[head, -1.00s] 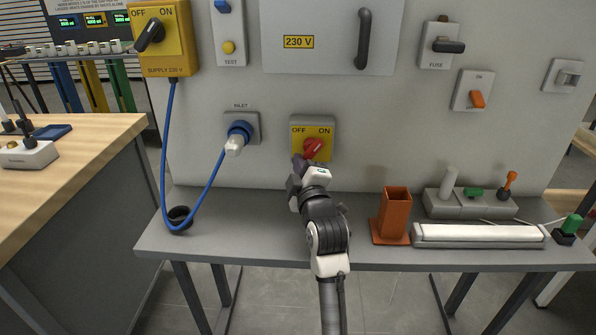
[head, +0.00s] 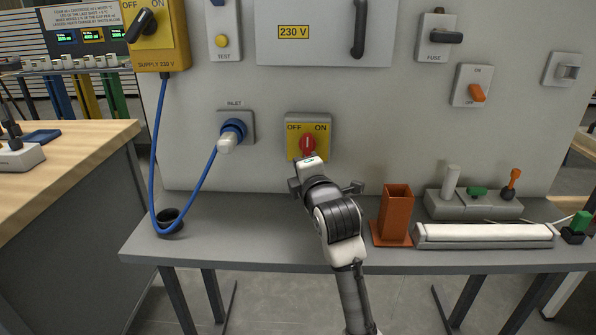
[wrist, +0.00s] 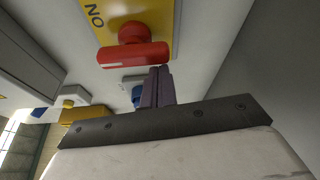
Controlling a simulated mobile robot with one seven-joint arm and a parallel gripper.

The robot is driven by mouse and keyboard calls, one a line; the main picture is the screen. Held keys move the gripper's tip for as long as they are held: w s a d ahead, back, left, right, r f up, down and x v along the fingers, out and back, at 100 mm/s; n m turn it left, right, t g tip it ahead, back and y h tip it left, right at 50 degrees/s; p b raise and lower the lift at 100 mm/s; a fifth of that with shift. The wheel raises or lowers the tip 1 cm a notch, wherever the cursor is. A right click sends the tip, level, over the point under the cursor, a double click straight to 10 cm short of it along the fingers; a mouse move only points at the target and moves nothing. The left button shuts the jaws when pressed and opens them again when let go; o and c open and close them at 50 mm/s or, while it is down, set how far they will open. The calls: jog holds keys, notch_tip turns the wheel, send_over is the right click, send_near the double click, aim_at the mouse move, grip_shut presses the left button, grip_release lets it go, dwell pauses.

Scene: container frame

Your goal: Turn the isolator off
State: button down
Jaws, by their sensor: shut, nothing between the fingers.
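The isolator is a yellow plate (head: 322,128) marked OFF and ON on the grey panel, with a red knob (head: 307,145) in its middle. In the head view the knob looks about upright, between the two marks. In the wrist view its red bar (wrist: 133,55) lies across the picture, with the ON lettering behind it. My gripper (wrist: 160,70) is shut and empty, its fingertips close by one end of the bar; I cannot tell if they touch it. In the head view the wrist hides the fingers below the knob.
The blue inlet plug (head: 232,132) and its cable are left of the isolator. A yellow supply switch (head: 158,35) is at upper left.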

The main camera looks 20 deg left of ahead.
jog(key=shift+w+d+f+n+g+h+b, duration=0.15)
jog(key=shift+d+n+h+b, duration=0.25)
jog(key=shift+n, duration=0.6)
jog(key=shift+w+d+r+n+g+h+b, duration=0.15)
jog(key=shift+d+n+h+b, duration=0.25)
jog(key=shift+n, duration=0.6)
jog(key=shift+w+d+f+n+g+h+b, duration=0.1)
jog(key=shift+d+n+g+h+b, duration=0.3)
jog(key=shift+n, duration=0.6)
jog(key=shift+a, duration=0.15)
notch_tip(320, 180, down, 3)
jog(key=s+a+b, duration=0.2)
jog(key=a, duration=0.1)
jog(key=v, duration=0.9)
jog(key=shift+d, duration=0.25)
